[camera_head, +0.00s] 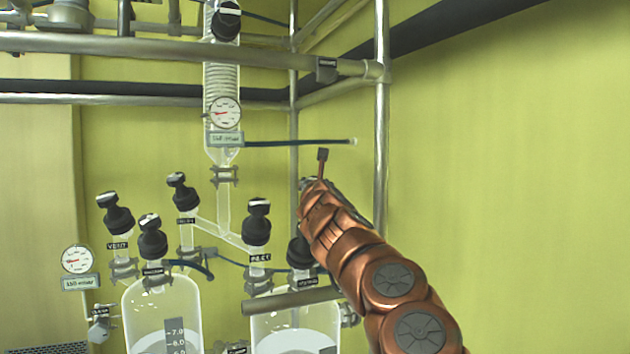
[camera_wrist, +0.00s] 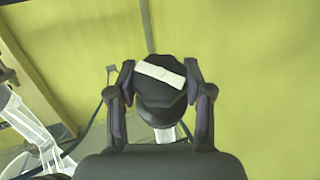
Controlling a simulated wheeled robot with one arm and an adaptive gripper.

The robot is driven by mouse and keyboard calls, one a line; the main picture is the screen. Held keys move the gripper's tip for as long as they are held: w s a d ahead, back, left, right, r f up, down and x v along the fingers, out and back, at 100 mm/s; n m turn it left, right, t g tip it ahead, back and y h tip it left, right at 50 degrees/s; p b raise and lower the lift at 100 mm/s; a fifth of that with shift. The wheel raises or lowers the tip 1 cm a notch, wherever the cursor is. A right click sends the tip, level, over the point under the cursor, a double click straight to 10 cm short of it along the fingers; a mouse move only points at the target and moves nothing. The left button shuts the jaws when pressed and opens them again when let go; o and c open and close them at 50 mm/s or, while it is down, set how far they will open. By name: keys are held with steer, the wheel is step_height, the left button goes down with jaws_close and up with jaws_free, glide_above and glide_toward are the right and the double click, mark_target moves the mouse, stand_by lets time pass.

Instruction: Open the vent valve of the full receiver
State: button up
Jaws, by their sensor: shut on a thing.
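In the wrist view my gripper (camera_wrist: 158,78) has a finger on each side of a black valve knob (camera_wrist: 160,98) and is shut on it. The knob has a white bar across its top, slightly tilted, and a clear glass neck below. In the head view my arm hides the fingers and this knob, so I cannot read its label. The left glass receiver (camera_head: 139,300) carries a knob labelled VENT (camera_head: 115,215) and another black knob (camera_head: 152,238). The right glass receiver (camera_head: 262,325) is partly cut off; both hold pale liquid, and I cannot compare their levels.
An inlet knob (camera_head: 258,222) and a partly covered black knob (camera_head: 300,252) stand left of my arm. A condenser (camera_head: 221,75) with a pressure gauge (camera_head: 225,112) hangs above. Metal pipes (camera_head: 382,130) frame the rig. The wall side at right is clear.

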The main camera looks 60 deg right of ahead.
steer(key=shift+s+d+r+n+t+y+p, duration=0.1)
steer(key=shift+n+t+y+p, duration=0.65)
steer(key=shift+p, duration=0.55)
steer(key=shift+r+n+t+y+p, duration=0.1)
steer(key=shift+n+t+y+p, duration=0.45)
steer(key=shift+n+p, duration=0.55)
steer(key=shift+f+n+t+y+p, duration=0.15)
steer(key=shift+n+t+y+p, duration=0.4)
steer(key=shift+p, duration=0.55)
steer(key=shift+n+t+y+p, duration=0.75)
steer(key=shift+n+y+p, duration=0.2)
steer(key=shift+n+y, duration=0.45)
steer(key=shift+n+t+y, duration=0.3)
steer(key=shift+n+y, duration=0.45)
steer(key=shift+n, duration=0.05)
steer(key=o, duration=1.2)
steer(key=shift+c, duration=0.2)
steer(key=r+v, duration=0.1)
steer(key=v, duration=1.1)
steer(key=shift+f, duration=0.35)
